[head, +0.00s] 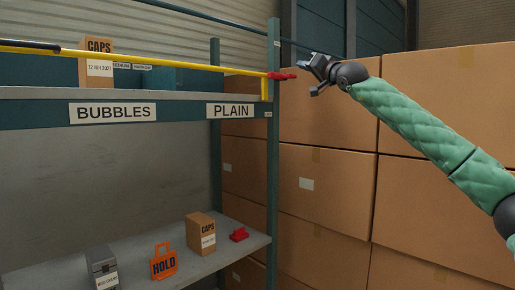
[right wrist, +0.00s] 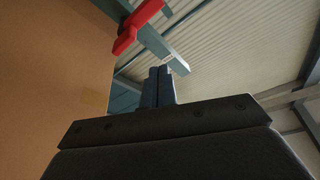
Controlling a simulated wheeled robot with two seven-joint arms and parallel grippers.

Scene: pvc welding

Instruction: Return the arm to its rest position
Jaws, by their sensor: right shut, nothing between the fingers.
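My right arm, in a green quilted sleeve, reaches in from the right in the head view. Its gripper (head: 311,73) is raised in front of the stacked boxes, just right of the red end piece (head: 281,76) on the yellow bar. A small gap shows between them. In the right wrist view the gripper's fingers (right wrist: 158,86) are together and empty. The red piece (right wrist: 137,24) is above and left of them there, apart from the fingers. My left gripper is not in view.
The yellow bar (head: 170,59) runs along the front of the upper shelf, labelled BUBBLES and PLAIN. A teal post (head: 273,150) stands near my gripper. Large cardboard boxes (head: 440,100) fill the right.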

